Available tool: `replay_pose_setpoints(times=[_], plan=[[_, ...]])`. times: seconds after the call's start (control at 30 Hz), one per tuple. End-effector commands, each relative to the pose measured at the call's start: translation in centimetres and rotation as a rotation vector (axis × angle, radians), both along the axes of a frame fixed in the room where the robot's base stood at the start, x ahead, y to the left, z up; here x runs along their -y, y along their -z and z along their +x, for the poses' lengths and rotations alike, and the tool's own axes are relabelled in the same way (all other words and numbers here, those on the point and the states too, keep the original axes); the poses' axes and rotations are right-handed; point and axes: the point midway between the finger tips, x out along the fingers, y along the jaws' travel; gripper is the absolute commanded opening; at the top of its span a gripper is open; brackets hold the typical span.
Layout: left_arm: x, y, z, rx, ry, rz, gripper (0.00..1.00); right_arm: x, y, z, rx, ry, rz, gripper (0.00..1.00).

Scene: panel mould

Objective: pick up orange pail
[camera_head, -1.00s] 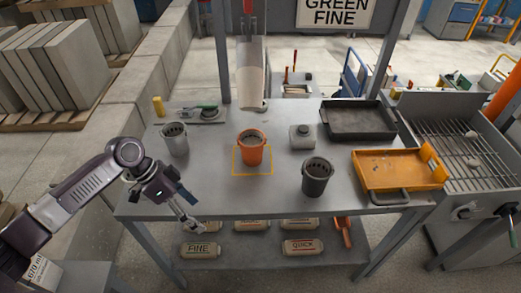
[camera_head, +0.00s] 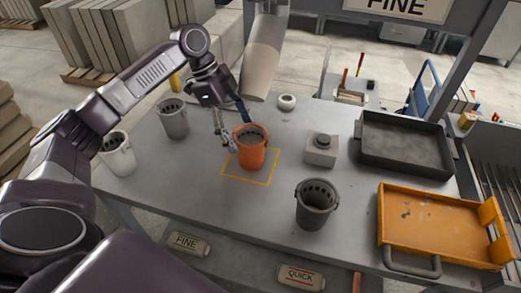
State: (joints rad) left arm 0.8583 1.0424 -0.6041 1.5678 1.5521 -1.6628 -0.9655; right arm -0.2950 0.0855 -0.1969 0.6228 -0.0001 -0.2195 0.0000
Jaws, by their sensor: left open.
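The orange pail (camera_head: 250,154) stands upright on the grey table (camera_head: 185,200), inside a yellow outlined square (camera_head: 258,182). My left gripper (camera_head: 236,128) is open at the pail's left and back side. One finger overlaps the left edge of the pail in the picture, and the other is by the back of the rim. I cannot tell whether either touches the pail. My right gripper is not in view.
A grey pail (camera_head: 172,120) and a white pail (camera_head: 118,156) stand to the left. A dark grey pail (camera_head: 314,208) is in front right. A small grey box (camera_head: 321,147), a black tray (camera_head: 364,159) and an orange tray (camera_head: 385,232) occupy the right side.

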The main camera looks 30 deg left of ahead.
Motion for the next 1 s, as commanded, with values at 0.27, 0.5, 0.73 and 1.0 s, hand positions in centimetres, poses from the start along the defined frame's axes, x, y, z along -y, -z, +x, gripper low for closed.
replay_pose_setpoints(times=[0.27, 0.5, 0.73, 1.0], plan=[[1.8, 2.9, 0.1, -0.005, 0.003, -0.002, 0.77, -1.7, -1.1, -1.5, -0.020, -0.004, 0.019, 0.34], [3.0, 5.8, 0.4, 0.000, 0.001, -0.001, 0.77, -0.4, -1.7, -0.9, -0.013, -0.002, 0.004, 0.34], [3.1, 6.1, 0.4, 0.000, 0.001, 0.000, 0.77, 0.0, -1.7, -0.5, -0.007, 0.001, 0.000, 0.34], [3.0, 6.1, 0.4, 0.000, 0.000, -0.001, 0.52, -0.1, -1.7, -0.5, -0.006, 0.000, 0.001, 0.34]])
